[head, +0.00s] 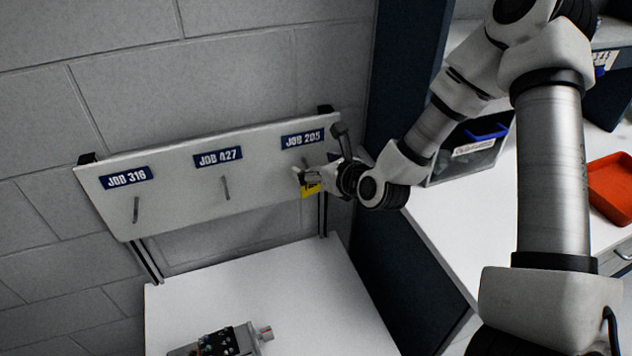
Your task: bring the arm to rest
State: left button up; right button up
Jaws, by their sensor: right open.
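My right arm comes in from the right and reaches across to the white board. My right gripper (304,178) is open in front of the board's right part, just below the JOB 205 label (303,139). A small yellow piece (312,190) shows just beneath the fingers, partly hidden by them. I cannot tell whether the fingers touch it or the board. My left gripper is out of view.
The white board (180,195) also bears JOB 316 and JOB 427 labels, each above a bare peg. A device (225,342) sits on the white table (330,310) below. At right are a grey bin (463,160) and an orange tray (612,185). A dark panel (400,270) stands between.

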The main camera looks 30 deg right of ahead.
jog(key=s+f, duration=0.1)
jog(key=a+f+g, duration=0.1)
jog(key=f, duration=0.1)
jog(key=s+f+n+g, duration=0.1)
jog(key=f, duration=0.1)
jog(key=shift+s+a+f, duration=0.15)
jog(key=shift+s+a, duration=0.2)
jog(key=s+a+f+n+g, duration=0.35)
jog(key=s+f, duration=0.35)
jog(key=f, duration=0.5)
jog(key=s+a+f+n+g, duration=0.1)
jog(key=s+f+n+g, duration=0.1)
jog(key=s+f+n, duration=0.2)
jog(key=s+a+f+n+g, duration=0.2)
jog(key=s+f+n+g, duration=0.1)
jog(key=s+n, duration=0.5)
jog(key=s+a+f+n+g, duration=0.1)
jog(key=s+f+n+g, duration=0.1)
jog(key=s+f+n, duration=0.3)
jog(key=shift+s+a+n, duration=0.25)
jog(key=shift+s+n, duration=0.55)
jog(key=shift+n, duration=0.15)
jog(key=n, duration=0.3)
jog(key=s+n+g, duration=0.1)
jog(key=n, duration=0.2)
jog(key=shift+s, duration=0.15)
jog(key=n, duration=0.5)
jog(key=shift+s+d+n, duration=0.1)
jog(key=shift+s+n, duration=0.1)
jog(key=shift+n, duration=0.2)
